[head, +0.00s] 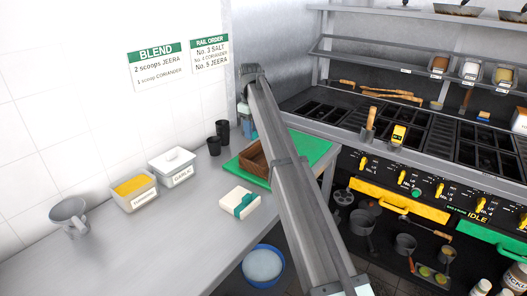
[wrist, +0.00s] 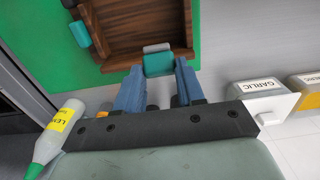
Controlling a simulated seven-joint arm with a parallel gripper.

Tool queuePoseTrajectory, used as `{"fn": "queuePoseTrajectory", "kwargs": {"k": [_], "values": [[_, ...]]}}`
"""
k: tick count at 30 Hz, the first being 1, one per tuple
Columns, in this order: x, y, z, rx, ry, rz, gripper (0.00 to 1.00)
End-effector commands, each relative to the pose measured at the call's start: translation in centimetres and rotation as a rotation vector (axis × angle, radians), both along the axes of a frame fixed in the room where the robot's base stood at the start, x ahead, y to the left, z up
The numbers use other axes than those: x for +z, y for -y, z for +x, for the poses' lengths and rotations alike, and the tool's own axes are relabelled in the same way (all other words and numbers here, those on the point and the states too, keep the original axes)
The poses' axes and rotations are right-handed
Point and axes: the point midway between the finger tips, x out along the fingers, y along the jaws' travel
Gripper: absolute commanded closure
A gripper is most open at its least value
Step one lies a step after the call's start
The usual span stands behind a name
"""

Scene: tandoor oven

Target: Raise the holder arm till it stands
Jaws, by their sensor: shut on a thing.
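In the wrist view my gripper (wrist: 160,75) is shut on a teal block (wrist: 158,66), with a blue finger on each side. The block has a small grey piece (wrist: 157,48) beside it and looks like the end of the holder arm; the rest of that arm is hard to make out. The block lies at the rim of an open wooden box (wrist: 138,20) on a green board (wrist: 218,20). In the head view the box (head: 254,160) shows partly behind my arm, and my gripper (head: 246,122) is above the back of the board, its fingertips unclear.
A second teal piece (wrist: 80,33) is on the box's left side. A lemon bottle (wrist: 60,125) shows at lower left. A white block with a teal band (head: 239,202), dark cups (head: 218,137) and a garlic tub (head: 172,167) stand on the counter. Stove burners (head: 325,112) are to the right.

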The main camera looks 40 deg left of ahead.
Motion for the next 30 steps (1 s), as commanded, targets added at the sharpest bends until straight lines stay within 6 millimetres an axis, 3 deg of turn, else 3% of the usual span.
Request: {"fn": "queuePoseTrajectory", "kwargs": {"k": [30], "values": [[0.7,-2.0,0.0,0.000,0.001,0.001,0.79]]}}
